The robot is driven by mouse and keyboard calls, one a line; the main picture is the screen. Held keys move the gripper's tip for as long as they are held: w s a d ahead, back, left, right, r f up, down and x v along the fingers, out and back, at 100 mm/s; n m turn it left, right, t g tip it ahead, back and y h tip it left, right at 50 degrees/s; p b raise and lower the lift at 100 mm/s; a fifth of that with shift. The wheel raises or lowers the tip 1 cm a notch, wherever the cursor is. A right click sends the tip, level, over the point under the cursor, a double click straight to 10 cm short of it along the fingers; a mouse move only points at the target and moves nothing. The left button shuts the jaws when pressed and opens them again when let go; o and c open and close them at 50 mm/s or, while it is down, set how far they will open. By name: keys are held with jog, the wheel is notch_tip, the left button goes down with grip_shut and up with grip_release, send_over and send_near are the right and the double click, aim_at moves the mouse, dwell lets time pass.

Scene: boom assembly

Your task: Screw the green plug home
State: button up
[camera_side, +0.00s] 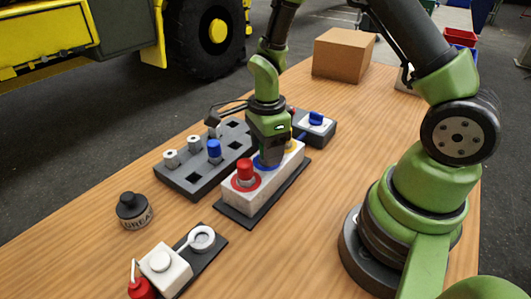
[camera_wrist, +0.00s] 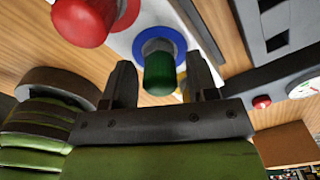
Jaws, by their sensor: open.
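The green plug (camera_wrist: 160,72) stands in the middle port of a white block (camera_side: 238,201), inside a blue ring (camera_wrist: 181,42). A grey collar shows between the plug's green cap and the ring. My gripper (camera_wrist: 161,62) is open, with one dark finger on each side of the green plug. Gaps show between the plug and both fingers. In the side view my gripper (camera_side: 266,158) points down over the middle of the block and hides the green plug. A red plug (camera_side: 245,171) stands in the red-ringed port beside it; it also shows in the wrist view (camera_wrist: 84,18).
A grey rack (camera_side: 185,183) with square holes holds a blue plug (camera_side: 214,150) and white-topped pegs, left of the block. A dark UREA jar (camera_side: 134,211) and a white fixture (camera_side: 165,268) stand nearer. A cardboard box (camera_side: 343,56) stands behind. Bare table lies right of the block.

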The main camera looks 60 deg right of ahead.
jog(key=n, duration=0.6)
jog(key=shift+n, duration=0.3)
jog(key=n, duration=0.5)
